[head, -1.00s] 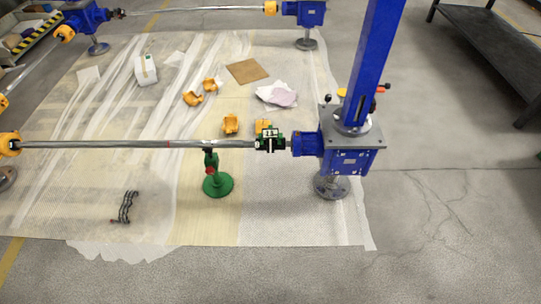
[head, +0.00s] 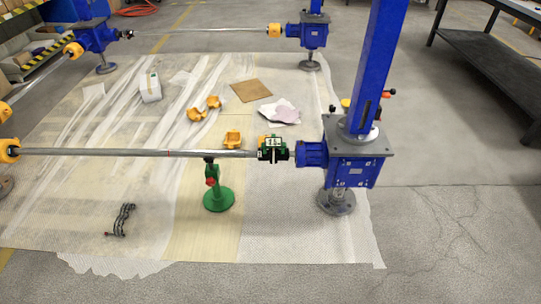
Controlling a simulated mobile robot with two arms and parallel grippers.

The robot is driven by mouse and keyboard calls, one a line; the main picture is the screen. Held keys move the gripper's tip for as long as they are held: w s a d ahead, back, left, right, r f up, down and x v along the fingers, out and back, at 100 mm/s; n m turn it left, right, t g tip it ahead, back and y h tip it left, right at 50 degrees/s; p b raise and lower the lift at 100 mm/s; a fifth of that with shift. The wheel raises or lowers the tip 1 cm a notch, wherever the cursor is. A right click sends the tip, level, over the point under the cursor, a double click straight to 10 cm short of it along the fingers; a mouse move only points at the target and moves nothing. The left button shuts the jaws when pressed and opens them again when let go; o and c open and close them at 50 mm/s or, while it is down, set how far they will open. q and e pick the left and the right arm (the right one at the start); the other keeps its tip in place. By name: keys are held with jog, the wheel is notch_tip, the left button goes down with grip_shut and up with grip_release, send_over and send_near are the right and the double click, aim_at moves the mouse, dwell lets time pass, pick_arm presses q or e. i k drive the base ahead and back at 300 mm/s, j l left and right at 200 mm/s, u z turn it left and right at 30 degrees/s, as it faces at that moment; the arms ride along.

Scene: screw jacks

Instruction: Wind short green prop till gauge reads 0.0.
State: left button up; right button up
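The short green prop (head: 217,190) stands upright on the sheeted floor, with a round green base and a red part near its top. Its head is right under the long steel shaft (head: 130,152); I cannot tell whether they touch. A small green and black device with a white face (head: 272,149) sits at the shaft's right end, beside the blue screw jack (head: 350,160). I cannot tell whether it is the gauge, and its reading is too small to make out. Neither of my grippers is in view.
Yellow cover pieces (head: 232,138), a brown board (head: 251,90), crumpled paper (head: 281,112), a white box (head: 150,88) and a dark chain-like part (head: 122,219) lie on the plastic sheet (head: 90,200). A dark bench (head: 490,65) stands at right. The front floor is clear.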

aim_at(211, 181)
jog(key=i+j, duration=0.85)
jog(key=i, duration=0.15)
